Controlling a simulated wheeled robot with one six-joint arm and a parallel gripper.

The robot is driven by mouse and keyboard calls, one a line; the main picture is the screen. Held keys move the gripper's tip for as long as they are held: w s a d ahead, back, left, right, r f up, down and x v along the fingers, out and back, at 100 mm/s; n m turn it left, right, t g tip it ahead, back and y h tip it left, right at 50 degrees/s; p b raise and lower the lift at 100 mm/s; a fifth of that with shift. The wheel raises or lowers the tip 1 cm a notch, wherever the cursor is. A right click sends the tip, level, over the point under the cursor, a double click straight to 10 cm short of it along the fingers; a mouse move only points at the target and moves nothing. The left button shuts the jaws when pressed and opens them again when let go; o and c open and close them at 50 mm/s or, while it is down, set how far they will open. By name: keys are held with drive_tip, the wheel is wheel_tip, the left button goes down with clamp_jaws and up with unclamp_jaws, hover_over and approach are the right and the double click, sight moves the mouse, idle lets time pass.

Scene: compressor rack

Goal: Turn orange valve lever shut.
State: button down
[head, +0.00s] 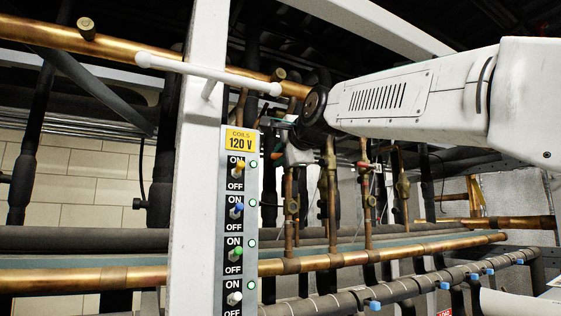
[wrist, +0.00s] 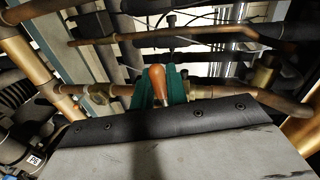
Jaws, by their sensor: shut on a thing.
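The orange valve lever (wrist: 158,87) shows in the middle of the wrist view, between the teal finger pads of my gripper (wrist: 161,88). My gripper is shut on it. Behind it a copper pipe (wrist: 125,90) with a brass fitting runs across the picture. In the head view my gripper (head: 282,139) is just right of the switch panel, in front of the copper pipes. A small orange bit of the lever (head: 277,155) shows there. The valve body is mostly hidden by my gripper, so the lever's exact angle is hard to tell.
A white upright post (head: 197,170) carries a switch panel (head: 236,262) labelled 120 V, close left of my gripper. A white bar (head: 215,74) sticks out above it. Several vertical copper pipes (head: 332,190) with valves stand to the right. Large horizontal copper pipes (head: 390,249) run below.

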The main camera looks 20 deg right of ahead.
drive_tip(key=shift+r+m, duration=0.25)
drive_tip(key=shift+m, duration=0.25)
drive_tip(key=c, duration=1.5)
unclamp_jaws()
drive_tip(key=shift+d, duration=0.1)
drive_tip(key=v, duration=0.7)
drive_tip(key=shift+s+d+r, duration=0.15)
drive_tip(key=shift+s, duration=0.2)
